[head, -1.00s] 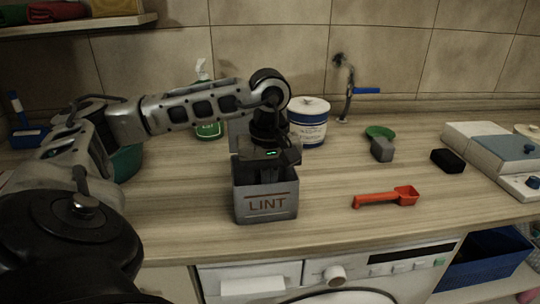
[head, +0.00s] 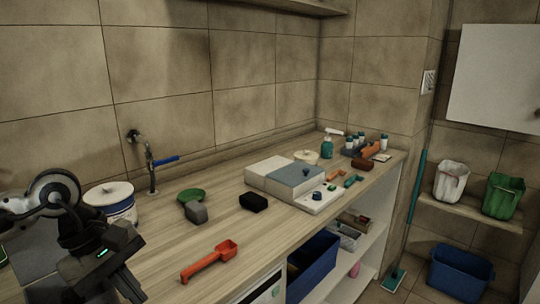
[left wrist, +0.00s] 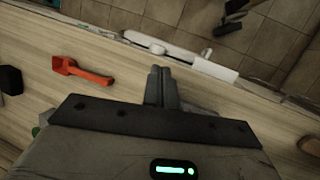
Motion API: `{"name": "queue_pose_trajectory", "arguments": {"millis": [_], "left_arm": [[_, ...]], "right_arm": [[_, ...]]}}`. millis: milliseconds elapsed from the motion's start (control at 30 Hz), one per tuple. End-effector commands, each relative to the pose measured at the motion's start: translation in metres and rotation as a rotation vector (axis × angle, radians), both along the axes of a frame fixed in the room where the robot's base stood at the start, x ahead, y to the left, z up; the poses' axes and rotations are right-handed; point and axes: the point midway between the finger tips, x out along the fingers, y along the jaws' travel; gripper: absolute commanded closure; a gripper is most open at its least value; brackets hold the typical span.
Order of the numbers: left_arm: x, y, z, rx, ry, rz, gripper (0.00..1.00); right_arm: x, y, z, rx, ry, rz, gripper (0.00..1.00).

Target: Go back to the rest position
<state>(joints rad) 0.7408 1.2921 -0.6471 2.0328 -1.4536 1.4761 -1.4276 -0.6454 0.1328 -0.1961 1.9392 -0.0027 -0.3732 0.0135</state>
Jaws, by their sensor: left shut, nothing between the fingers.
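My left gripper (head: 132,290) is at the lower left of the head view, above the counter's front part and left of the red scoop. In the left wrist view its two fingers (left wrist: 161,88) are together with nothing between them. A grey box-like shape (head: 30,255), probably the LINT box, is partly hidden behind my left arm at the left edge. Its inside cannot be seen. My right gripper is in neither view.
The red scoop (head: 210,262) lies on the wooden counter (head: 160,240); it also shows in the left wrist view (left wrist: 80,72). A tap (head: 150,165) rises by the wall.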

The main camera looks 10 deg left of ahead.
Motion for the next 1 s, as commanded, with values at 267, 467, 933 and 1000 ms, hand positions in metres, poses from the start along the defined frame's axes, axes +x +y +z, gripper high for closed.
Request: {"name": "queue_pose_trajectory", "arguments": {"millis": [267,467,933,1000], "left_arm": [[0.003,-0.187,0.055,-1.029,0.238,0.364,1.00],[0.038,-0.189,0.109,-1.737,0.703,0.910,1.00],[0.003,-0.065,-0.094,1.280,-0.924,-1.436,1.00],[-0.018,-0.064,-0.115,1.143,-0.848,-1.389,1.00]], "right_arm": [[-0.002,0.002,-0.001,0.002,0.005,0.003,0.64],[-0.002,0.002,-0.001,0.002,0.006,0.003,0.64],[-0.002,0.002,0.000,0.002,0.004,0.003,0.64],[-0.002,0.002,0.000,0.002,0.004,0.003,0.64]]}}
